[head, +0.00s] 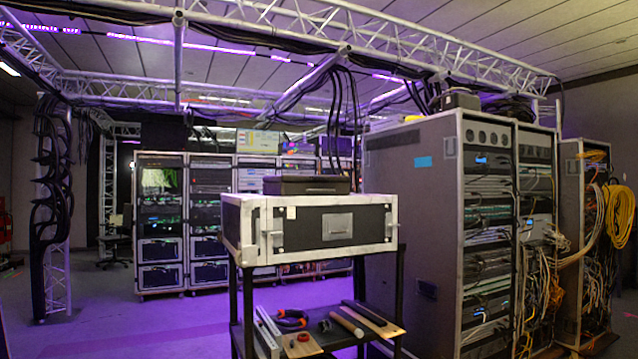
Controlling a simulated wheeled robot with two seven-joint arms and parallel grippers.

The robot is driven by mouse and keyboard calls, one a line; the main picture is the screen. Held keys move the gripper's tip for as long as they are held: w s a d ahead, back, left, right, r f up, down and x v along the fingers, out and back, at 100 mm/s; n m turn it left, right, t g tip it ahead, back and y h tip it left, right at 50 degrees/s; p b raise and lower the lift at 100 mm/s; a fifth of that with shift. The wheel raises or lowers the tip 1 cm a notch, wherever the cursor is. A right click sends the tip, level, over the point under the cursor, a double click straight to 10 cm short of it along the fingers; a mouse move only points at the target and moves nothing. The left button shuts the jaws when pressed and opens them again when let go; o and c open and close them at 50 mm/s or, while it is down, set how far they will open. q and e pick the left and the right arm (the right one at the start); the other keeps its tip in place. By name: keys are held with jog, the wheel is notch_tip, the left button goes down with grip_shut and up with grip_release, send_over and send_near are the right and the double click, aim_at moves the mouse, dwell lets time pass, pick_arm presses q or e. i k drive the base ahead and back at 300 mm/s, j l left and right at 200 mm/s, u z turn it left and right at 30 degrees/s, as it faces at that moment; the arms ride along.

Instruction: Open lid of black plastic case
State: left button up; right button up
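The black plastic case (306,185) is a low, flat dark box. It lies on top of a black flight case with silver edges (337,226), near the middle of the head view. Its lid looks closed, level with the box. I see its front side; its latches are too small and dark to make out. Neither of my grippers is in the head view, and nothing touches the case.
The flight case stands on a black cart (397,290). Its lower shelf holds pliers (291,319), a tape roll (303,338) and rods. A tall equipment rack (412,230) stands close at right. Purple floor (190,325) is clear at left.

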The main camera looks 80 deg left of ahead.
aim_at(289, 178)
jog(key=u, duration=2.8)
